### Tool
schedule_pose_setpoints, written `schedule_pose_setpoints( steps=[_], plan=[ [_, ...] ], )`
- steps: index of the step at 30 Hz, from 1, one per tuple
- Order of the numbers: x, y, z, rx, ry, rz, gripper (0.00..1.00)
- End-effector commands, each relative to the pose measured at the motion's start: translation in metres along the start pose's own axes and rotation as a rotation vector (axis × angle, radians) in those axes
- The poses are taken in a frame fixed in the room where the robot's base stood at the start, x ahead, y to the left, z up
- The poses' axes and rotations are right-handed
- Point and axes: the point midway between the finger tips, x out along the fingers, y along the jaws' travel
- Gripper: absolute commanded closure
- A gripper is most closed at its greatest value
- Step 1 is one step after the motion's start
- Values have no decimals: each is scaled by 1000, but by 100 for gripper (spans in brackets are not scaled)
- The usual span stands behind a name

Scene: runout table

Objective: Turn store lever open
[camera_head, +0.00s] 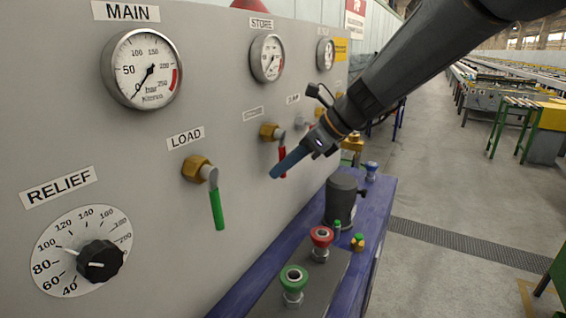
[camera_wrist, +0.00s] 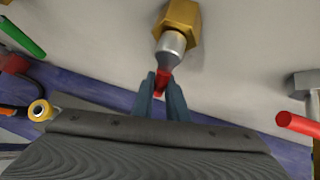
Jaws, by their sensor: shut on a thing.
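A valve with a brass hex fitting (camera_head: 270,132) and a red lever (camera_head: 282,160) sits on the grey panel below the STORE gauge (camera_head: 267,58). The label right above this valve is too small to read. The lever points downward. In the wrist view its red handle (camera_wrist: 161,84) is between the two blue-grey fingers, under the silver stem (camera_wrist: 172,47). My gripper (camera_head: 277,174) is shut on this lever, and its fingers cover part of the handle.
The LOAD valve with a green lever (camera_head: 217,209) hangs down at the left. Another red lever (camera_wrist: 298,124) shows at the right in the wrist view. The RELIEF knob (camera_head: 100,261) is at lower left. A blue bench (camera_head: 378,222) with red and green knobs stands below.

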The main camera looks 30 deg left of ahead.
Motion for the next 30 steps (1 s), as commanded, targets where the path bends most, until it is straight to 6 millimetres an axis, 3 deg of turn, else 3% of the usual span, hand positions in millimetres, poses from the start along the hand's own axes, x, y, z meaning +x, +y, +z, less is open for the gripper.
schedule_pose_setpoints(
  steps=[9,10,13,23,30],
  plan=[
    [2,2,-2,5,1,5,100],
    [2,2,-2,4,1,5,82],
    [1,1,-1,4,1,4,68],
    [-3,0,0,2,0,1,68],
    [-36,-1,-1,2,-1,-1,68]
  ],
)
